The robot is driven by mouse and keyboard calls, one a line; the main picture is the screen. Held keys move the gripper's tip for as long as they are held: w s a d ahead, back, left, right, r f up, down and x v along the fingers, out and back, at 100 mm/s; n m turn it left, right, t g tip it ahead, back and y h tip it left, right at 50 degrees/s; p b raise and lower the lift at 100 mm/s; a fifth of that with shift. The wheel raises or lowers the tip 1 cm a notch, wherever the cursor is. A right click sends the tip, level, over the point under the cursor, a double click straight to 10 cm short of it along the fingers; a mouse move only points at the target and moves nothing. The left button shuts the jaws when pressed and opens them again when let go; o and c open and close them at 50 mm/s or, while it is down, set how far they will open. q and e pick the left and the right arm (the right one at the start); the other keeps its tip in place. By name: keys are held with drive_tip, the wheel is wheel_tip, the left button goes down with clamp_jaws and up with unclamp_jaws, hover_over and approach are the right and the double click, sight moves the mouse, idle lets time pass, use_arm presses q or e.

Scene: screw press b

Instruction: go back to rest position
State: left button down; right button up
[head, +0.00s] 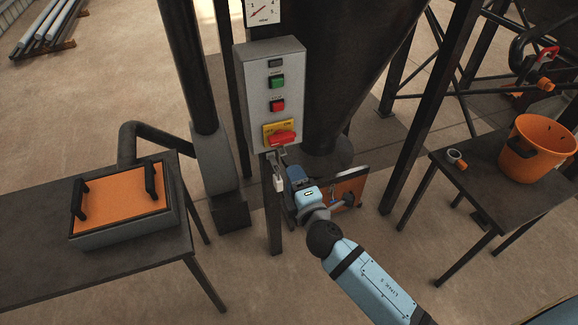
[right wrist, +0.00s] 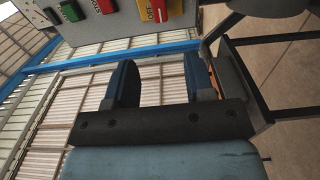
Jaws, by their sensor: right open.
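My right gripper (head: 290,167) is just below the grey control box (head: 270,88), with its arm coming in from the lower right. In the right wrist view its two blue fingers (right wrist: 160,82) stand apart with nothing between them. The box has a green button (head: 277,82), a red button (head: 277,105) and a red rotary switch on a yellow plate (head: 281,137). These also show at the top of the right wrist view, where the red switch handle (right wrist: 174,8) is cut off. My left gripper is out of view.
A dark hopper (head: 350,70) and its steel posts stand behind the gripper. An orange panel (head: 348,187) is close to its right. A left table (head: 40,265) carries an orange-lidded case (head: 120,200).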

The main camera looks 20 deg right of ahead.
drive_tip(key=s+d+f+m+g+y+p, duration=0.1)
drive_tip(key=s+f+m+g+p, duration=0.2)
drive_tip(key=s, duration=0.7)
drive_tip(key=s+d+f+m+g+y+p, duration=0.1)
drive_tip(key=s+f+m+g+p, duration=0.3)
drive_tip(key=s+m, duration=0.7)
wheel_tip(320, 180, down, 3)
drive_tip(key=shift+r+m+y, duration=0.15)
drive_tip(key=shift+m+y, duration=0.15)
drive_tip(key=shift+m, duration=0.5)
